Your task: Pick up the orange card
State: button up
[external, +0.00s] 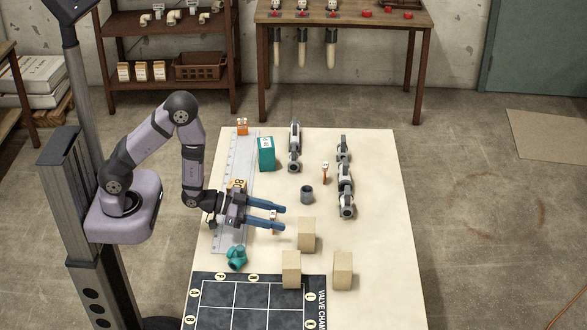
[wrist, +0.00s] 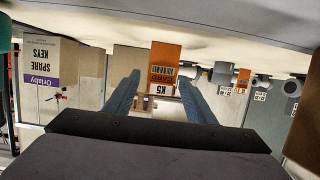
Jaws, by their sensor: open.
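My gripper (external: 281,217) is low over the table's left part, its two blue fingers apart and pointing right. An orange and white card (external: 274,215) stands between the fingers near their tips, partly hidden by them. In the wrist view the orange card (wrist: 164,58), lettered CARD and K5, shows upside down between the fingers, with space on both sides. A second small orange and white card (external: 325,170) stands farther back to the right, and also shows in the wrist view (wrist: 243,78).
Cardboard blocks (external: 307,234) stand just right and in front of the fingers. A teal pipe fitting (external: 236,258) lies left, near a black grid mat (external: 235,318). Grey pipe assemblies (external: 346,185), a grey cup (external: 307,193) and a teal box (external: 266,153) stand farther back. The right table side is clear.

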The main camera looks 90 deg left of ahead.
jog(key=shift+w+f+b, duration=0.3)
jog(key=shift+w+b, duration=0.2)
jog(key=shift+b, duration=0.7)
jog(key=shift+w+r, duration=0.15)
jog(key=shift+w, duration=0.1)
jog(key=shift+p+x, duration=0.35)
jog(key=shift+x, duration=0.55)
jog(key=c, duration=1)
